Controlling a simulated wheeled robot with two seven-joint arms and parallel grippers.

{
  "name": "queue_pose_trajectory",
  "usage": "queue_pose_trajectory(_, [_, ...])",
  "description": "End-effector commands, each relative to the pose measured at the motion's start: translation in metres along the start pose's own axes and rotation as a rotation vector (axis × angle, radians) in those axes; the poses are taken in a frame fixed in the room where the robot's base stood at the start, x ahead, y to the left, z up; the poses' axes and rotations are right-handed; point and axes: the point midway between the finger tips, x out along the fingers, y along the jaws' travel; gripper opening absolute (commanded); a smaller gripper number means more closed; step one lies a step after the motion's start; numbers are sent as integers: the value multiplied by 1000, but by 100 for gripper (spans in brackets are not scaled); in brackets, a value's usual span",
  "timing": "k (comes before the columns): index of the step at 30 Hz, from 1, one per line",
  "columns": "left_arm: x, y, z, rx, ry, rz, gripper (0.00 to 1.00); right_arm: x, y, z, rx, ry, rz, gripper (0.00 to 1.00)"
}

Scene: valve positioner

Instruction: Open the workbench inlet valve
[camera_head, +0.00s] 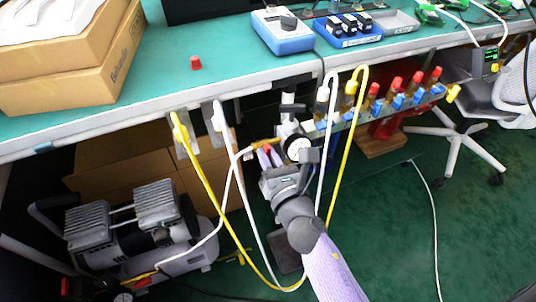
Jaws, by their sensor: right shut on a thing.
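The workbench inlet valve (265,142) is below the front edge of the bench, left of a round white gauge (298,148). A yellow-orange part of it shows just above my fingertips. My right gripper (267,156) reaches up from the bottom of the picture and is shut on a small red piece, which looks like the valve's handle. The fingers hide part of it, so its exact angle is hard to tell. My left gripper is not in view.
The green bench (225,62) overhangs the work area. Yellow (213,192) and white (268,245) hoses hang close around my right arm. A row of red-capped valves (396,85) runs to the right. A compressor (140,235) stands on the floor at left.

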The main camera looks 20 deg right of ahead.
Motion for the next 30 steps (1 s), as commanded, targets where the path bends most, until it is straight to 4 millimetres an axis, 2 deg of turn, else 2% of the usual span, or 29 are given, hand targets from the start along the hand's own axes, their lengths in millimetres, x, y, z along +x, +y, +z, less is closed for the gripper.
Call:
queue_pose_trajectory(11, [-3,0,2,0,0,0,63,0,-2,0,353,0,-1,0])
queue_pose_trajectory(22, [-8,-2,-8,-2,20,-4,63,0,-3,0,706,0,0,0])
queue_pose_trajectory(30, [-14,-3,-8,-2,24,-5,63,0,-4,-1,958,-1,-1,0])
